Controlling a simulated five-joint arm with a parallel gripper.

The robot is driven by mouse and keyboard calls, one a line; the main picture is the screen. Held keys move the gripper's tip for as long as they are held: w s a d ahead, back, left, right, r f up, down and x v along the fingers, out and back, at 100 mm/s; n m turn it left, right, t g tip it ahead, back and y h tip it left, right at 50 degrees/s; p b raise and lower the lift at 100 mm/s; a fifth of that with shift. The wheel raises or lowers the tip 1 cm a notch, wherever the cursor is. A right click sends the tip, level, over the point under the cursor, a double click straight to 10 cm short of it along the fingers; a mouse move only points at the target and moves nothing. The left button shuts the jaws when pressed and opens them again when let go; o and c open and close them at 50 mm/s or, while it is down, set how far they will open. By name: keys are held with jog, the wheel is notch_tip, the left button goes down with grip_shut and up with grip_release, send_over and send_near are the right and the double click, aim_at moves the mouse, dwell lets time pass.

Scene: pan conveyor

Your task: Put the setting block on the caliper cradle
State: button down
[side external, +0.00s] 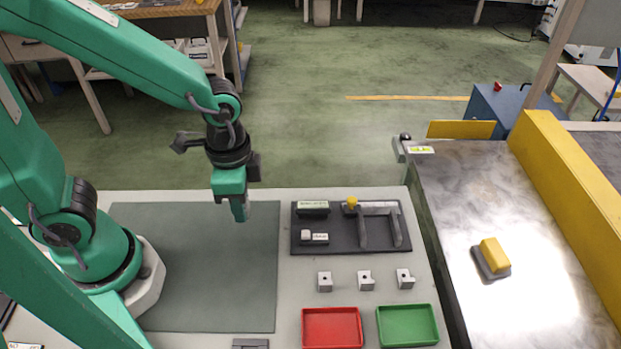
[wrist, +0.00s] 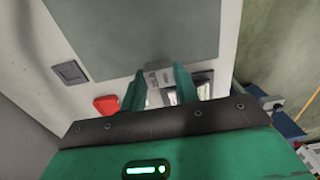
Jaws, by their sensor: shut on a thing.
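My gripper (side external: 238,207) hangs above the right part of the grey-green mat, left of the dark tool board (side external: 350,247). In the wrist view its two green fingers (wrist: 160,86) are shut on a small grey block (wrist: 158,77), which I take for the setting block. The fingers largely hide that block in the side view. On the board lies a grey caliper-like gauge (side external: 378,209) with a yellow knob. The board also holds a green-labelled dark block (side external: 312,208) and a small pale labelled piece (side external: 314,238). I cannot tell which part is the caliper cradle.
Three small metal parts (side external: 365,280) stand in a row in front of the board. A red tray (side external: 332,328) and a green tray (side external: 408,326) lie nearer. The conveyor (side external: 500,200) on the right carries a yellow-topped piece (side external: 494,257). The mat (side external: 200,270) is clear.

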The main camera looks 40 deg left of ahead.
jog(key=w+d+r, duration=0.1)
jog(key=w+d, duration=0.3)
jog(key=d, duration=0.7)
jog(key=w+d+r, duration=0.1)
jog(key=w+d, duration=0.4)
jog(key=d, duration=0.6)
jog(key=shift+d, duration=0.15)
jog(key=shift+w+f, duration=0.1)
jog(key=shift+w, duration=0.1)
send_over(377, 232)
notch_tip(377, 232, down, 7)
jog(key=shift+s+r, duration=0.1)
jog(key=shift+f, duration=2.1)
jog(key=shift+f, duration=0.15)
jog(key=c, duration=1.1)
grip_release()
jog(key=shift+o, duration=0.2)
